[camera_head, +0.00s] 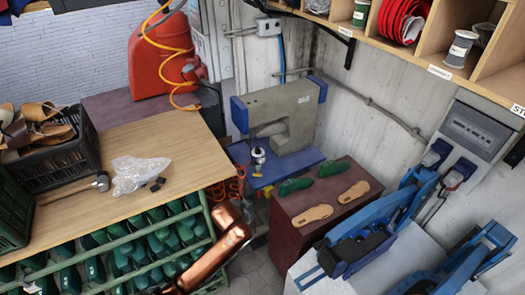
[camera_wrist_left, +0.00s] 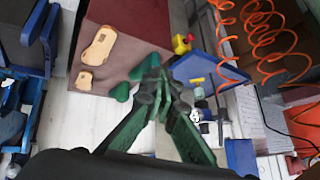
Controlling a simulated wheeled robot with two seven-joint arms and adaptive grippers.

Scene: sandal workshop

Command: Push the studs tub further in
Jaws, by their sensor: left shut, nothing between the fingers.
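No tub that I can identify as the studs tub is in view. A label reading "STU", cut off by the frame, sits on the edge of the wooden shelf (camera_head: 490,92) at the far right of the head view. My left gripper (camera_wrist_left: 157,88) shows in the wrist view with its dark green fingers shut and empty, above the floor and the brown cabinet. In the head view my copper-coloured left arm (camera_head: 212,258) reaches up from the bottom, well below and left of the shelf. My right gripper is not in view.
The brown cabinet (camera_head: 287,232) carries green and tan soles. Blue machines (camera_head: 365,235) stand to its right, and a sewing machine (camera_head: 285,110) stands behind it. A wooden bench (camera_head: 90,212) is at left.

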